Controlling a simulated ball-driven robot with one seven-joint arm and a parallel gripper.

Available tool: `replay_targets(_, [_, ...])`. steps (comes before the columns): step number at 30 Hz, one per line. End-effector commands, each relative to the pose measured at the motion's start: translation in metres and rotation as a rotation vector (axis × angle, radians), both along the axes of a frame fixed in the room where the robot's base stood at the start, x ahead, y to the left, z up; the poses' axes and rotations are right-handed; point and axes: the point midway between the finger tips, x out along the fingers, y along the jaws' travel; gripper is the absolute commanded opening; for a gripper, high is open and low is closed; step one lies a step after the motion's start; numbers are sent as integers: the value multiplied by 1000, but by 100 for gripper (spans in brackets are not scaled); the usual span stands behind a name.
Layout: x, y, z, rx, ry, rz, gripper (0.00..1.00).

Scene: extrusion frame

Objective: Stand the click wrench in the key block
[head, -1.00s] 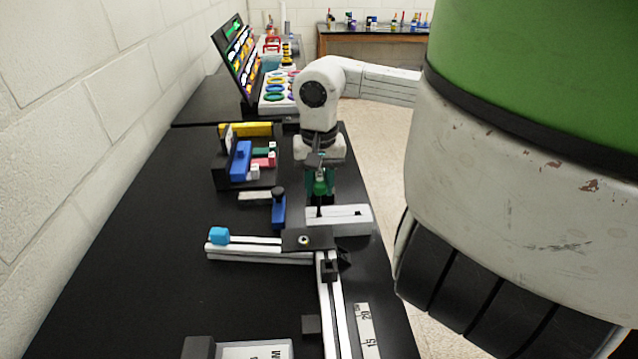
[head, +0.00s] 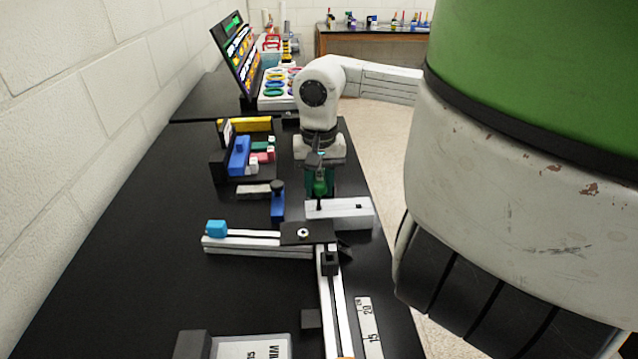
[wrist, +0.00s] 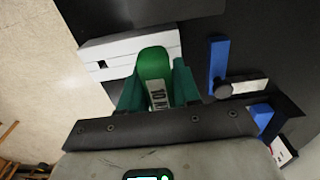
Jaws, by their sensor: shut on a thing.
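The click wrench (head: 320,186) has a green handle and a thin dark shaft pointing down. My gripper (head: 320,178) is shut on its handle and holds it about upright. In the wrist view the green handle (wrist: 155,66), with a white label reading "10 N", sits between the green fingers of my gripper (wrist: 158,85). The key block is a long white block (head: 340,218) under the wrench; the shaft meets its left part. I cannot tell whether the tip is in a hole. A dark hole shows toward the block's right end. The block also shows in the wrist view (wrist: 125,48).
A blue piece with a dark knob (head: 277,205) stands left of the block. White extrusion rails with a black corner plate (head: 296,238) lie in front. A dark rack with blue, pink and green parts (head: 238,158) stands behind left. The left part of the black table is clear.

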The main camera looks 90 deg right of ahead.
Motion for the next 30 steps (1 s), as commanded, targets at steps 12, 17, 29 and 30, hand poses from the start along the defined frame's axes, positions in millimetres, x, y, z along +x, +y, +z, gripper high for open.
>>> replay_targets(12, [0,0,-11,0,0,0,0])
replay_targets(17, [0,0,-11,0,0,0,0])
replay_targets(29, [0,0,-11,0,0,0,53])
replay_targets(30, [0,0,-11,0,0,0,57])
